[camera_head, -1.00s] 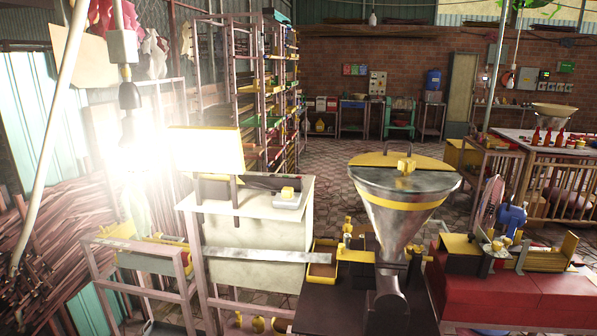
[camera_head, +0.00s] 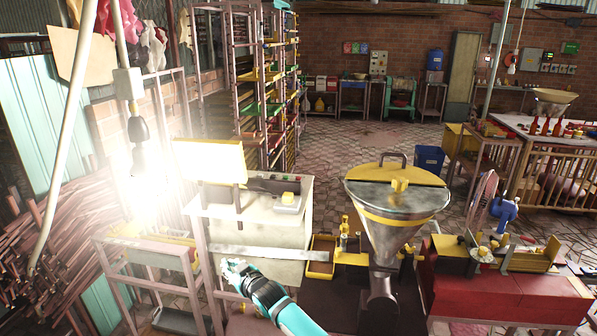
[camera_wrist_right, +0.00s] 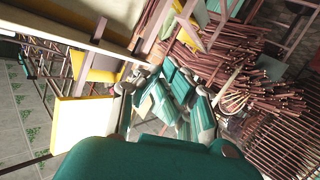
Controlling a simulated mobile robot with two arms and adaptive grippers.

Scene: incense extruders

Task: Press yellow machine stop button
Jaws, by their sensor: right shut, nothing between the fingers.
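The machine at left centre has a yellow panel (camera_head: 210,161) over a cream cabinet (camera_head: 262,228). On its top are a dark control unit (camera_head: 272,184) and a small pale box with a yellow part (camera_head: 289,199). A stop button is too small to tell for sure. My right gripper (camera_head: 234,270) is shut and empty, in front of the cabinet's lower part and below the metal strip in the picture. In the right wrist view its teal fingers (camera_wrist_right: 172,88) point toward the stick bundles. My left gripper is out of view.
A metal hopper with a yellow lid (camera_head: 396,195) stands right of the cabinet. A red bench (camera_head: 500,292) with a small machine is at far right. A glaring lamp (camera_head: 147,160) hangs at left, near stick bundles (camera_head: 65,225). Open paved floor (camera_head: 350,140) lies behind.

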